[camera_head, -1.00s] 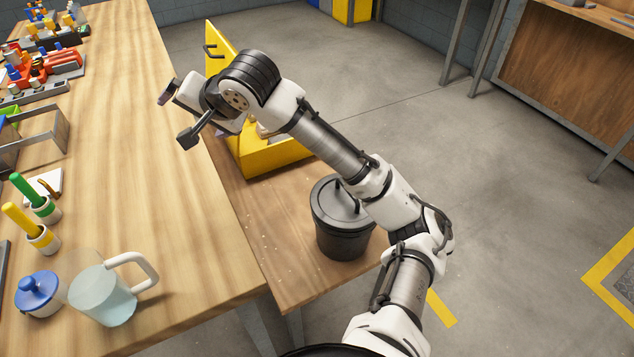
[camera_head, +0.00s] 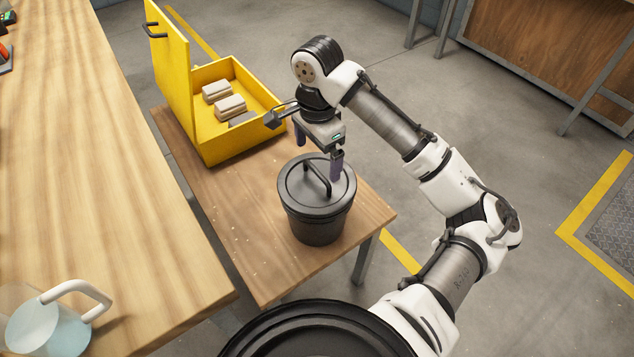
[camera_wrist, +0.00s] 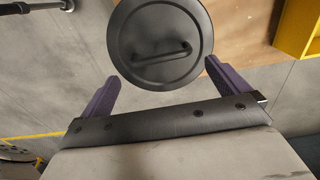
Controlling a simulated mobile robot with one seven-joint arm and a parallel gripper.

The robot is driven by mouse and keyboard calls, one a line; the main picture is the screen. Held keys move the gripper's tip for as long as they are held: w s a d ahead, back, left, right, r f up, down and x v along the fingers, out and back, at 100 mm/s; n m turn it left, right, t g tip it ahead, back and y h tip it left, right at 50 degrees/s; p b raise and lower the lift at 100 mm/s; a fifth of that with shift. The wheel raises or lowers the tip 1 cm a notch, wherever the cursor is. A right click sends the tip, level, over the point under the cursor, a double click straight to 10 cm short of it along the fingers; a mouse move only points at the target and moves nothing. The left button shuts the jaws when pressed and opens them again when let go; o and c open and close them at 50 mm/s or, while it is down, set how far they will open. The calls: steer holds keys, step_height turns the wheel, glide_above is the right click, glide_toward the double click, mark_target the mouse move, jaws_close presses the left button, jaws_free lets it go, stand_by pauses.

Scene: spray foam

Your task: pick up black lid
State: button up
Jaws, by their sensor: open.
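The black lid (camera_head: 302,185) is round with a raised bar handle and sits on top of a black bucket (camera_head: 317,228) on the small low table. The lid also shows from above in the wrist view (camera_wrist: 158,66), with its handle running across the picture. My gripper (camera_head: 319,156) is open and empty, above the back right part of the lid and pointing down. In the wrist view my gripper (camera_wrist: 161,80) has its two purple fingers spread wide, with the lid ahead of and between them. I cannot tell the exact height of the fingertips above the lid.
A yellow toolbox (camera_head: 220,110) with its cover raised stands behind the bucket, with pale blocks inside. The small wooden table (camera_head: 250,265) is clear to the bucket's left. A larger workbench (camera_head: 75,170) holds a clear jug (camera_head: 45,325) at the lower left.

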mark_target(317, 171)
step_height(317, 171, down, 6)
steer(key=shift+r, duration=0.1)
stand_by(0.4)
steer(key=c, duration=0.7)
